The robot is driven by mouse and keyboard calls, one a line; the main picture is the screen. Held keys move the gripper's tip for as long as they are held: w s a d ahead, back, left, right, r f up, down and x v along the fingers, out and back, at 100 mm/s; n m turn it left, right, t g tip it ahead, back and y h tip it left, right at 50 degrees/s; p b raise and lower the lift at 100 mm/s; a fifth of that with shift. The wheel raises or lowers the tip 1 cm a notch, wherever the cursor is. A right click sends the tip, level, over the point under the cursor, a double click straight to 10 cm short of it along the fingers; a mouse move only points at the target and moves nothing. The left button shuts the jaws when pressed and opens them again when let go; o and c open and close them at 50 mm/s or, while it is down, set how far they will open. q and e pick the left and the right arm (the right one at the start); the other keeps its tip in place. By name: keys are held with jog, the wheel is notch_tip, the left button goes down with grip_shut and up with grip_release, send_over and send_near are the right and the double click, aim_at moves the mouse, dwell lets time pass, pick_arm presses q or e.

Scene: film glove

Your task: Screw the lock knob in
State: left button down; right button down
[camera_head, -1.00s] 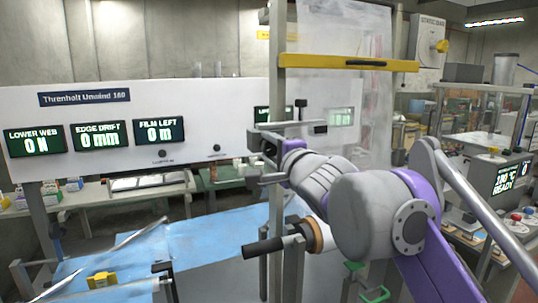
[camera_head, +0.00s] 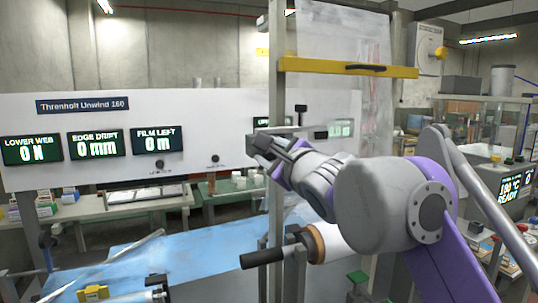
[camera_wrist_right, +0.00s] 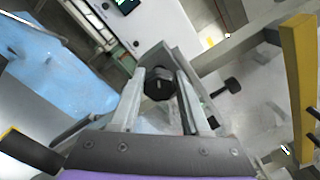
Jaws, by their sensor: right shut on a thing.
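The black, many-sided lock knob (camera_wrist_right: 158,83) shows in the right wrist view between my fingertips, in front of a grey bracket. My right gripper (camera_wrist_right: 160,88) is shut on it, with one finger on each side. In the head view my right gripper (camera_head: 264,146) is at the upright post, just below a horizontal bar (camera_head: 290,129). There the fingers and post hide the knob, and I cannot tell how deep it sits. My left gripper is not in view.
A yellow bar (camera_head: 345,67) with a black handle crosses above my right arm. A roll with a black handle (camera_head: 262,258) lies below the gripper. A white display panel (camera_head: 210,120) stands behind, left. Blue film (camera_head: 190,250) covers the lower left.

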jog(key=shift+f, duration=0.15)
dwell(0.3)
jog(key=shift+c, duration=1.9)
grip_release()
jog(key=b+v, duration=0.1)
jog(key=v, duration=1)
